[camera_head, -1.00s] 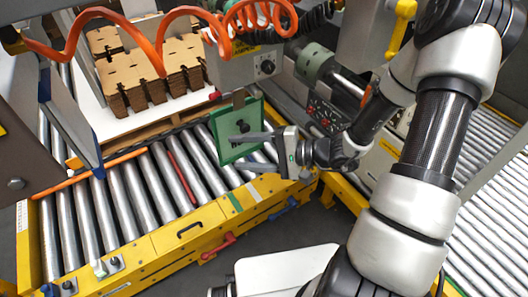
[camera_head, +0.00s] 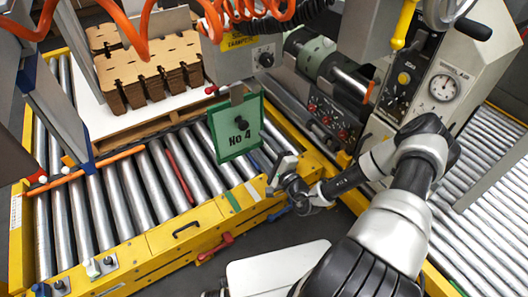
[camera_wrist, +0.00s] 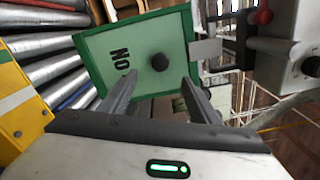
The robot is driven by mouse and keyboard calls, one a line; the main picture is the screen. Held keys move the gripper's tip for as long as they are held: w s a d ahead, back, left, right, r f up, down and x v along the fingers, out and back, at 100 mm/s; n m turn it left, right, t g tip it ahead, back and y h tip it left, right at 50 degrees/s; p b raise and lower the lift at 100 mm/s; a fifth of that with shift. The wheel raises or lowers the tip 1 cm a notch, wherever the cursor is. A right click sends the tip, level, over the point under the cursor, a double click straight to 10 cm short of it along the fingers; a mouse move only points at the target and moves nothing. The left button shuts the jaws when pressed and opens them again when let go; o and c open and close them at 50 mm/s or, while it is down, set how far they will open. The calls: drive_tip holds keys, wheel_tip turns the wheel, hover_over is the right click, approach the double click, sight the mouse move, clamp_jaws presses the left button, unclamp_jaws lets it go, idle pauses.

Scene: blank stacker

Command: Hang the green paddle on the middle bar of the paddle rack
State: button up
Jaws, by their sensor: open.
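The green paddle (camera_head: 236,128) has a dark green border, a black knob and the lettering "NO 4". In the head view it hangs upright from a grey tab below the grey control box, above the rollers. My gripper (camera_head: 272,174) is to the lower right of the paddle, apart from it. In the wrist view the paddle (camera_wrist: 140,58) is ahead of my open, empty fingers (camera_wrist: 158,95), with a grey hook plate (camera_wrist: 205,50) at its edge. I cannot tell the separate bars of the rack.
The yellow-framed roller conveyor (camera_head: 165,245) runs under the paddle. Stacked brown cardboard blanks (camera_head: 150,70) lie at the back left. Orange coiled hoses (camera_head: 140,40) hang overhead. A machine with a gauge (camera_head: 443,88) stands at the right.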

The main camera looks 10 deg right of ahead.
sight(245, 127)
drive_tip(key=b+x, duration=0.1)
drive_tip(key=x, duration=0.6)
drive_tip(key=shift+w+a+b, duration=0.15)
drive_tip(key=shift+w+b, duration=0.2)
drive_tip(key=shift+x, duration=1.55)
drive_tip(key=shift+p, duration=0.5)
clamp_jaws()
